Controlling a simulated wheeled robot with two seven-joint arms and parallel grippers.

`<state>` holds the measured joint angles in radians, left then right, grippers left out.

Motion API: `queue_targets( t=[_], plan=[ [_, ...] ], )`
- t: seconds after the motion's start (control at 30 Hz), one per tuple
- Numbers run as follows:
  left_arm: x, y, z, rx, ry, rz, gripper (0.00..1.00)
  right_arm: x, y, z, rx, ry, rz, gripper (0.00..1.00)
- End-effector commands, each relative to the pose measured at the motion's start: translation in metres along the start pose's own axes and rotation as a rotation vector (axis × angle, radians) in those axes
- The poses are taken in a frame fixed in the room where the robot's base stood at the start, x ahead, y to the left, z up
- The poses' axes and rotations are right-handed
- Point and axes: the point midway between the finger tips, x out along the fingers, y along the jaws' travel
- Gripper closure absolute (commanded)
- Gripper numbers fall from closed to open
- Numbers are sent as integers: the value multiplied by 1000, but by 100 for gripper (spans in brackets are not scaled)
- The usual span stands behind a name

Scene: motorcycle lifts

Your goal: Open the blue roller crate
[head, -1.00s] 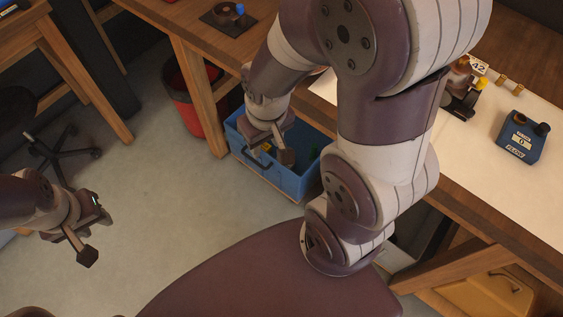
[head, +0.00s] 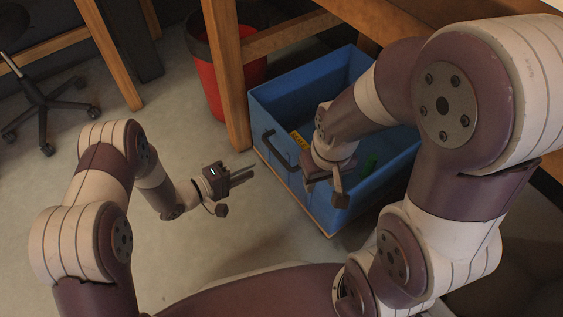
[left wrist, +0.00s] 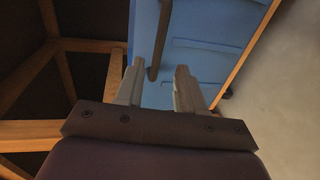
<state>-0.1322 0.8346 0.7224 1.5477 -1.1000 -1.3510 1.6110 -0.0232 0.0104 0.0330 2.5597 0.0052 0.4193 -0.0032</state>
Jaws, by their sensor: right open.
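The blue roller crate (head: 310,205) stands on the floor beside the bench leg, with a dark bar handle (head: 276,150) on its front wall. Its top is uncovered where I see it, with yellow and green things inside; my right arm hides part of it. My left gripper (head: 240,188) is open and empty, in front of the crate and left of the handle. In the left wrist view its spread fingers (left wrist: 157,88) point at the blue wall (left wrist: 205,35), with the handle (left wrist: 161,40) in line with their gap. My right gripper (head: 324,188) is open over the crate's front rim.
A dark wheeled chair base (head: 45,105) is at the far left. The floor (head: 180,120) left of the crate is clear. The wooden bench edge passes above the crate.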

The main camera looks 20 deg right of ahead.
Motion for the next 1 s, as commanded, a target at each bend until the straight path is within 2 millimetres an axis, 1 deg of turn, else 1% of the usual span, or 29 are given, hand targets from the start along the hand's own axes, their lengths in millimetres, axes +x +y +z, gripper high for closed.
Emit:
queue_targets(
  t=[0.03,0.2,0.3,0.4,0.57,0.8,0.87,0.9,0.93,1.0],
  plan=[
    [14,-6,1,5,-4,1,62,13,0,2,0,0,0,57],
    [59,-8,1,8,-3,1,62,41,0,5,0,-1,0,57],
    [81,-6,0,7,-1,0,62,54,0,7,0,-1,0,57],
    [97,-5,0,6,0,-1,62,62,0,8,0,-1,0,57],
    [108,0,0,5,1,-1,62,66,0,8,0,-1,0,57],
    [109,1,-1,4,3,-2,62,64,0,8,0,-1,0,57],
    [109,1,-1,4,3,-2,81,64,0,8,0,-1,0,57],
    [108,1,-1,4,3,-3,94,64,0,8,0,-1,0,57],
    [108,1,-1,4,3,-3,100,64,0,8,0,-1,0,57],
    [108,1,-1,4,3,-3,100,64,0,8,0,-1,0,57]
  ],
)
